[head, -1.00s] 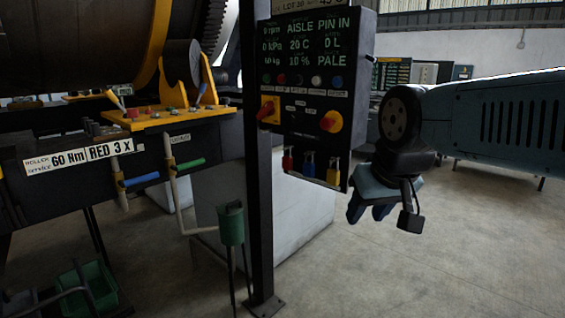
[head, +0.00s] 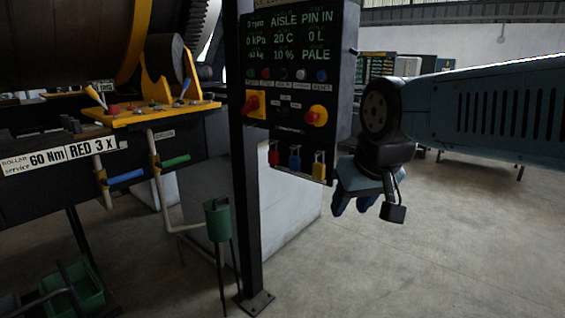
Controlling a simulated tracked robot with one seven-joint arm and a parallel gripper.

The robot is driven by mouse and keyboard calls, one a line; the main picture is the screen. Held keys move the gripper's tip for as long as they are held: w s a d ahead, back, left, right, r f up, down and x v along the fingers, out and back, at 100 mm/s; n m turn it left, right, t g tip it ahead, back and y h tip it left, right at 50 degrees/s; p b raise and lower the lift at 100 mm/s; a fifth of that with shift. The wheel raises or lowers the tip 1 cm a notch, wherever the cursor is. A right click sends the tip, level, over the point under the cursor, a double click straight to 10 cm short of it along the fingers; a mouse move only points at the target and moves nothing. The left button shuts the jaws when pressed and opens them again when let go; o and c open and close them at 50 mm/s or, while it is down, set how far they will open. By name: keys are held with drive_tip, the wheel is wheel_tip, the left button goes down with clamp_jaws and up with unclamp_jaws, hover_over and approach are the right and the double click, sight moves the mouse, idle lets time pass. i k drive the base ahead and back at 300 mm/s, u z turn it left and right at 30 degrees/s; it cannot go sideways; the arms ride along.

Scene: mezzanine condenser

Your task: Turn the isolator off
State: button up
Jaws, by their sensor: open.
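A black control panel (head: 290,140) hangs on a dark post in the head view. At its left is a red rotary handle (head: 251,103) on a yellow square plate, which looks like the isolator. Its handle appears tilted; no position marks are legible. A red knob on a round yellow base (head: 316,115) sits to its right. My gripper (head: 354,208) is open and empty, pointing down, to the right of the panel and below the level of both red controls. It touches nothing that I can see.
The dark post (head: 247,220) stands on a floor plate. A yellow-topped bench (head: 150,114) with levers is at left. A green bin (head: 80,290) is on the floor. Floor at right is clear.

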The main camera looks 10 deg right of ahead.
sight(252, 104)
drive_tip(key=u, duration=0.5)
drive_tip(key=i, duration=1.2)
drive_tip(key=z, duration=0.45)
